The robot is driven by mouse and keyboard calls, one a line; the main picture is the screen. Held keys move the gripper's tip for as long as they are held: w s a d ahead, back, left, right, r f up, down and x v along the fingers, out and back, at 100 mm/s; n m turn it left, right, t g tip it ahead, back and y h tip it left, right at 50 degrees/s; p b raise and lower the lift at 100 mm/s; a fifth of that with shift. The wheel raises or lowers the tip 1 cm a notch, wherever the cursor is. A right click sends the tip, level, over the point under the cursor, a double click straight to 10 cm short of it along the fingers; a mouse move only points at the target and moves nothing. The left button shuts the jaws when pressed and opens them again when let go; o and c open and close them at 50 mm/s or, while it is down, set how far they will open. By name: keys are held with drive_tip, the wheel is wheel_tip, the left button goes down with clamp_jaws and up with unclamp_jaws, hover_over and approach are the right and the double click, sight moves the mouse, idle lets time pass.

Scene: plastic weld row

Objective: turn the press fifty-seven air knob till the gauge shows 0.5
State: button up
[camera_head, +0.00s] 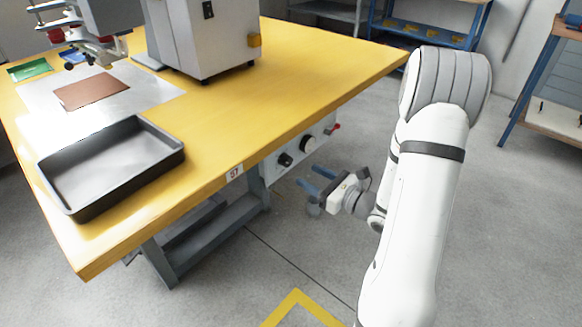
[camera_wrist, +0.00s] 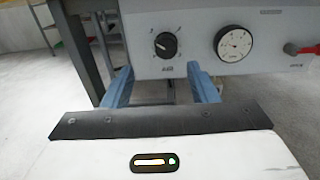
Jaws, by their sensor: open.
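The black air knob (camera_wrist: 166,45) sits on the grey panel (camera_wrist: 195,65) under the table, and it also shows in the head view (camera_head: 285,159). The round white gauge (camera_wrist: 233,43) is to its right, and in the head view it is seen at an angle (camera_head: 308,144). Its needle is too small to read. The number 57 label (camera_head: 234,173) is on the table edge above the panel. My gripper (camera_head: 311,179) is open and empty, in front of the panel. In the wrist view its two blue fingers (camera_wrist: 159,75) lie below and either side of the knob, apart from it.
A red lever (camera_wrist: 300,48) is on the panel right of the gauge. The yellow table top (camera_head: 285,75) overhangs the panel. A black tray (camera_head: 165,165) and a press (camera_head: 200,40) stand on it. Grey table legs (camera_head: 172,262) are to the left. The floor in front is clear.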

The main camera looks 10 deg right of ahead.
sight(289, 163)
drive_tip(key=shift+m, duration=0.3)
drive_tip(key=b+x, duration=0.1)
drive_tip(key=x, duration=0.2)
drive_tip(key=b+x, duration=0.1)
drive_tip(key=x, duration=0.3)
drive_tip(key=shift+w+d+f, duration=0.1)
drive_tip(key=shift+w+f, duration=0.05)
drive_tip(key=shift+w, duration=0.35)
drive_tip(key=c, duration=1)
drive_tip(key=shift+o, duration=0.2)
